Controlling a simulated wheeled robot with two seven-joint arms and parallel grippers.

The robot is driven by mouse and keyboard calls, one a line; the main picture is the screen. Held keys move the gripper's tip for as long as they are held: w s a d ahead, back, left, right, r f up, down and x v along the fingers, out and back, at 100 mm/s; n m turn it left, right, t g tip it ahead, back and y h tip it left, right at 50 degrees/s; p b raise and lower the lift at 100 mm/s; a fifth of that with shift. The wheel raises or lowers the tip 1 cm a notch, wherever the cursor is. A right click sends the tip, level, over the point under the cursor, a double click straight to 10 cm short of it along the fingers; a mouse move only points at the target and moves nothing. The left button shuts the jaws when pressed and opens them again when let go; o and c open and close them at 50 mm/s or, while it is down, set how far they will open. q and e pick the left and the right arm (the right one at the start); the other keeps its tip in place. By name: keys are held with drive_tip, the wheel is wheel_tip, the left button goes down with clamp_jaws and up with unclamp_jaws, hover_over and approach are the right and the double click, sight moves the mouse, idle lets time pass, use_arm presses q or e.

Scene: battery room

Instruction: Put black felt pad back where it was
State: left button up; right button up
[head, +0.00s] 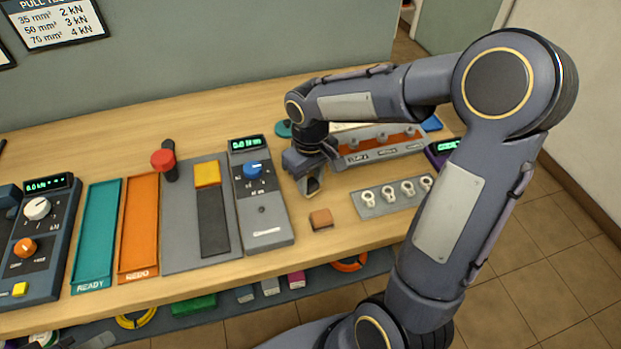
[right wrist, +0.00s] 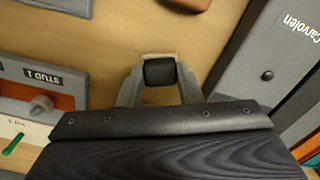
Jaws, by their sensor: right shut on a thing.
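The black felt pad (right wrist: 159,72) shows in the right wrist view as a small dark piece between the two fingertips. My right gripper (head: 312,186) is shut on it. In the head view the gripper points down over the wooden table, between the grey meter with the blue knob (head: 262,205) and the stud rack (head: 378,148). The pad is mostly hidden by the fingers there, and I cannot tell its exact height above the table. My left gripper is not in view.
A small brown block (head: 320,219) lies just in front of the gripper, near the table's front edge. A grey plate with several ring lugs (head: 392,196) lies to the right. Teal (head: 97,235) and orange (head: 139,225) trays stand at left. The table behind the meter is clear.

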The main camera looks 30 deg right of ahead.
sight(310, 183)
drive_tip(key=shift+f, duration=0.2)
drive_tip(key=shift+f, duration=0.15)
drive_tip(key=o, duration=0.9)
wheel_tip(310, 183, up, 12)
drive_tip(key=p, duration=0.1)
drive_tip(key=s+a+f+m+t+y, duration=0.1)
drive_tip(key=s+t, duration=0.1)
drive_tip(key=s, duration=0.3)
drive_tip(key=s+a+f+m+t+y, duration=0.1)
drive_tip(key=s, duration=0.5)
drive_tip(key=s+a+f+m+t+y, duration=0.1)
drive_tip(key=s+a+t, duration=0.1)
drive_tip(key=s, duration=0.4)
drive_tip(key=shift+a+m+t+y, duration=0.1)
drive_tip(key=shift+m+t+y, duration=0.2)
drive_tip(key=shift+y, duration=0.1)
